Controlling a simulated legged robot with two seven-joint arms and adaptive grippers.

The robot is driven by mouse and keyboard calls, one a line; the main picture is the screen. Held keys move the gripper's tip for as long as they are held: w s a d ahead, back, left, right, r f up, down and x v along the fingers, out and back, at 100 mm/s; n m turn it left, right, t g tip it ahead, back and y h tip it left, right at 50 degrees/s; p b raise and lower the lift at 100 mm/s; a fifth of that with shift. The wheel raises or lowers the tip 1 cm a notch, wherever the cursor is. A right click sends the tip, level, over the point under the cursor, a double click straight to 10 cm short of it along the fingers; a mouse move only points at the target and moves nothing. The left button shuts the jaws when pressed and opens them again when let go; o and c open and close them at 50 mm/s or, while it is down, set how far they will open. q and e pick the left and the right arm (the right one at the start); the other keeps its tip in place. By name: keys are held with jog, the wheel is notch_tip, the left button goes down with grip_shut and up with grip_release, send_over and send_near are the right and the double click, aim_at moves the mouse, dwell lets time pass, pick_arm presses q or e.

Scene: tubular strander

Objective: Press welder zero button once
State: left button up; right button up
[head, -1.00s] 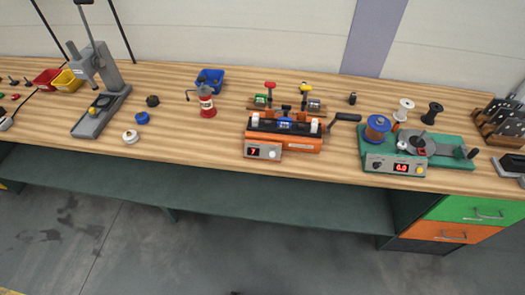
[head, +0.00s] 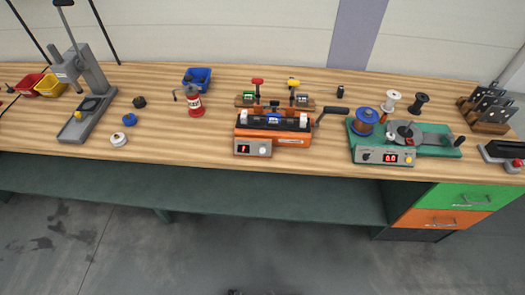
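An orange bench machine (head: 290,139) stands at the middle of the workbench. Its front panel has a small red display (head: 243,148) and a pale round button (head: 264,150). A green bench machine (head: 362,142) with a blue spool stands to its right. Its front panel has a dark knob (head: 366,157), a red display (head: 390,158) that seems to read 0.0, and a yellow button (head: 409,159). I cannot tell from any label which machine is the welder. Neither of my grippers is in view.
The wooden bench (head: 190,148) has a clear front strip. A grey press (head: 87,100) stands at left, near red and yellow bins. Spools and a plate rack (head: 488,108) are at right.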

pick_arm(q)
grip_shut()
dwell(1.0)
